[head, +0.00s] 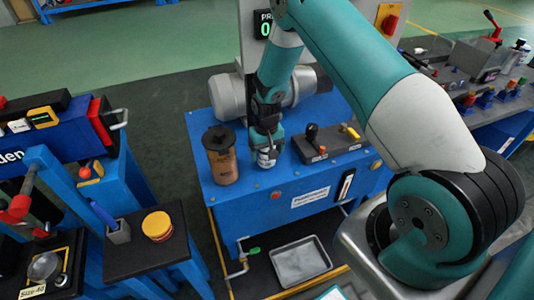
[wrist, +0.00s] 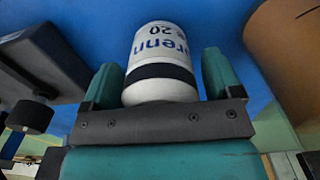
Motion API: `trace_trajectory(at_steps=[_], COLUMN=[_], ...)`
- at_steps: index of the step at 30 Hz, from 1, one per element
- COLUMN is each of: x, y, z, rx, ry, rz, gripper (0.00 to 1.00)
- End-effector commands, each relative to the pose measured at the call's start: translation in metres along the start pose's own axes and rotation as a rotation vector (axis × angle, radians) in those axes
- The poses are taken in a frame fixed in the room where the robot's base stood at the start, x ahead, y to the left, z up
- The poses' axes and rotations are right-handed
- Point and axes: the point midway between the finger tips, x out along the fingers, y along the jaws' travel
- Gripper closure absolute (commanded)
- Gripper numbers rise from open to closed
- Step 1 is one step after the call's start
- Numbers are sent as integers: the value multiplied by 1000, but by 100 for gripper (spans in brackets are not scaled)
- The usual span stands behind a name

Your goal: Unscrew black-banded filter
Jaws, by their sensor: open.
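The black-banded filter (wrist: 162,60) is a white canister with a black band and blue lettering. In the head view the filter (head: 267,158) stands on top of the blue power unit (head: 240,205), partly hidden by my gripper. My gripper (head: 266,138) reaches down to it from above. In the wrist view my gripper's (wrist: 158,92) two teal fingers stand one on each side of the filter, with a visible gap at the right finger. Contact at the left finger is hard to tell. The jaws are open.
A brown cylinder (head: 220,155) stands close left of the filter. A dark lever block (head: 325,143) stands close right. A grey motor (head: 228,95) lies behind. A metal tray (head: 300,262) lies on the floor below. A yellow-lidded jar (head: 157,226) stands on the left bench.

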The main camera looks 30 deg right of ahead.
Motion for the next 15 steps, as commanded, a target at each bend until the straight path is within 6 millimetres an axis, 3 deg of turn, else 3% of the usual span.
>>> trace_trajectory(at_steps=[7, 13, 15], x=[0, 0, 0], y=[0, 0, 0], z=[0, 0, 0], rx=[-2, -3, -3], ry=[0, 0, 1], rz=[0, 0, 0], gripper=[16, 59, 70])
